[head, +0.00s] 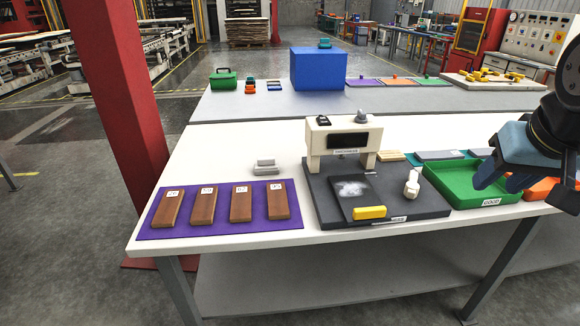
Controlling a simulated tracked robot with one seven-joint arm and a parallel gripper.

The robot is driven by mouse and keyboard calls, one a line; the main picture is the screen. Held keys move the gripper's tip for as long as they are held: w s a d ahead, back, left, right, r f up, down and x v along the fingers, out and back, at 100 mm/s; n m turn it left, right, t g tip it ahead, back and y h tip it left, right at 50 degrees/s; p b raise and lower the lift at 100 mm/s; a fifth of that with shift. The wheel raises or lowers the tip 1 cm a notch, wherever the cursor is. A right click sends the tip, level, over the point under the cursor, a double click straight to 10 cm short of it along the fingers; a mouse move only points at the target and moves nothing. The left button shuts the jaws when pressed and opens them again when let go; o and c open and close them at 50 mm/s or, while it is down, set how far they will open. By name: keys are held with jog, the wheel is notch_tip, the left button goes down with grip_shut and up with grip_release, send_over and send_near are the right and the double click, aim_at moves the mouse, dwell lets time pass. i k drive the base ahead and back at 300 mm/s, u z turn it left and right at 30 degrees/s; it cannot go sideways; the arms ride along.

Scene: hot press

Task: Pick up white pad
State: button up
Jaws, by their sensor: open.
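A small pale grey-white pad-like piece (266,163) lies on the white table behind the purple mat, with a similar greyer piece (266,171) just in front of it. I cannot tell for certain which is the white pad. A white upright object (411,183) stands on the right of the dark press base. My gripper (499,181) is at the right edge, over the green tray and far right of the pale pieces. Its blue-grey fingers point down, apart and empty; part of it is cut off by the frame.
A cream press (317,138) stands on a dark base (437,208) with a white-smeared plate and yellow block (369,212). Several brown wooden blocks lie on the purple mat (222,227). The green tray (446,190) is right. Bare table (225,148) lies behind the mat.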

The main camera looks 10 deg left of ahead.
aim_at(265, 166)
jog(key=k, duration=1.15)
jog(key=u, duration=0.85)
jog(key=i, duration=0.9)
jog(key=u, duration=0.25)
jog(key=i, duration=1.3)
jog(key=z, duration=0.85)
jog(key=k, duration=0.85)
jog(key=u, duration=0.05)
